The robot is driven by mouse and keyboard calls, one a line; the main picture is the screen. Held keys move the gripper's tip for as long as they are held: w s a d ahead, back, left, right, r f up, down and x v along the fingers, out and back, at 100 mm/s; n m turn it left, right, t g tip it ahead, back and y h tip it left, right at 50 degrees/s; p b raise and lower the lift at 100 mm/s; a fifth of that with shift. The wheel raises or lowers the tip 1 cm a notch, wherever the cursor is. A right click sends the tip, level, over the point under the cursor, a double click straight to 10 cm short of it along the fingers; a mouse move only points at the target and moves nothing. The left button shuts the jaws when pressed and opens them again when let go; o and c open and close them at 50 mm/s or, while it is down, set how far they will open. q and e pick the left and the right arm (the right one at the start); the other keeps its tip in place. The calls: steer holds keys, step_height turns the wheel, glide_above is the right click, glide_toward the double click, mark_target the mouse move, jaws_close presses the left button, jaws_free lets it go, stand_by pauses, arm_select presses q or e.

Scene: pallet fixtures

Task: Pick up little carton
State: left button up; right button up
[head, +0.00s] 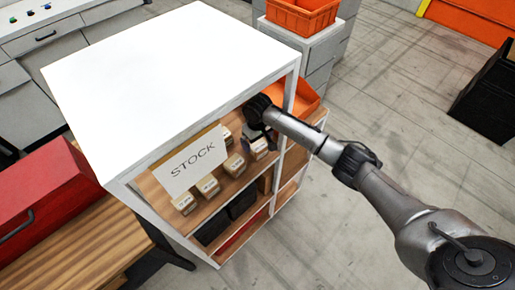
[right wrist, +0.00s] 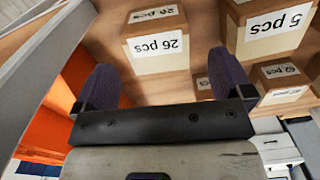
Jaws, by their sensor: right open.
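Several little cartons with white labels stand on the upper shelf board in the head view, among them one carton (head: 234,165) in the middle and one (head: 259,149) just below my right gripper (head: 265,130). In the right wrist view the labels appear upside down. A carton marked "26 pcs" (right wrist: 158,58) lies ahead of my open right gripper (right wrist: 164,84), roughly between the two dark fingers and apart from them. A carton marked "5 pcs" (right wrist: 272,45) is to its right. The gripper holds nothing. My left gripper is not in view.
The white shelf unit (head: 170,75) has a solid top and upright posts near my right arm. A "STOCK" sign (head: 195,162) hides part of the upper shelf. An orange bin (head: 302,98) is beside the cartons. Dark bins (head: 242,202) sit below. Open floor lies right.

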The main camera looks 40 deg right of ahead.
mark_target(258, 144)
steer(key=shift+w+d+f+p, duration=0.1)
steer(key=shift+f+p, duration=0.2)
steer(key=shift+f, duration=2.4)
steer(key=c, duration=1.1)
